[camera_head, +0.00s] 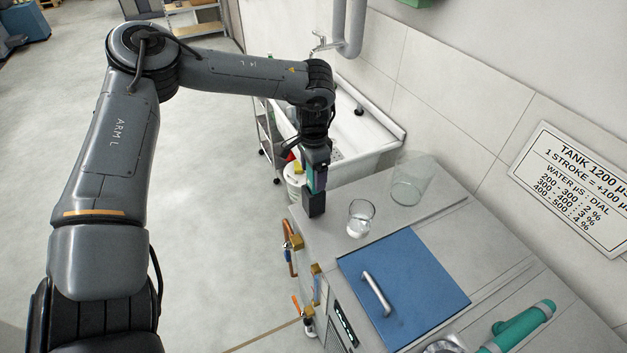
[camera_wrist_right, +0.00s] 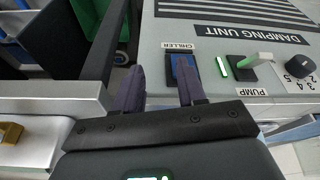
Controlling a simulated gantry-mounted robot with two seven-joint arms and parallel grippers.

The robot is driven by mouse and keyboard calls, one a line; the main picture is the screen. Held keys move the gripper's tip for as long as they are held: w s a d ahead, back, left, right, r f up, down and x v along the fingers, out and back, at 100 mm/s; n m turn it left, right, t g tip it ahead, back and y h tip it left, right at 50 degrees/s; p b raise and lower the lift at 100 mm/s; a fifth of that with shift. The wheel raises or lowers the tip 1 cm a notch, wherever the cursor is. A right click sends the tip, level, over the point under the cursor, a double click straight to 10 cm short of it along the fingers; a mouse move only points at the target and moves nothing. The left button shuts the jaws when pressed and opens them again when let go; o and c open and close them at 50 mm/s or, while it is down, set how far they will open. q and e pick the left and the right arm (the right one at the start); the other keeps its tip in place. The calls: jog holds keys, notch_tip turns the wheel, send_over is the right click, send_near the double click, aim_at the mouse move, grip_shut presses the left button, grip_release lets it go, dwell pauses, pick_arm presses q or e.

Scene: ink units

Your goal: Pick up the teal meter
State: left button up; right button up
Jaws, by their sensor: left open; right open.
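A small teal piece that looks like the teal meter (camera_head: 321,178) stands upright over a dark block (camera_head: 314,204) at the counter's near-left corner in the head view. My left gripper (camera_head: 315,168) points down right at it, with a dark purple finger beside the teal. The jaws are open; whether they touch the piece I cannot tell. My right gripper (camera_wrist_right: 160,88) is open and empty in the right wrist view, its purple fingers in front of a panel with a chiller switch (camera_wrist_right: 185,72). The meter does not show there.
A small glass (camera_head: 361,218) and a larger glass jar (camera_head: 411,180) stand right of the dark block. A blue lid (camera_head: 402,280) with a handle lies nearer. A teal cylinder (camera_head: 522,326) is at the lower right. A white sink (camera_head: 355,130) is behind. A pump switch (camera_wrist_right: 243,66) sits beside the chiller switch.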

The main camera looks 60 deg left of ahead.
pick_arm(q)
jog(key=c, duration=1.1)
jog(key=shift+r, duration=0.1)
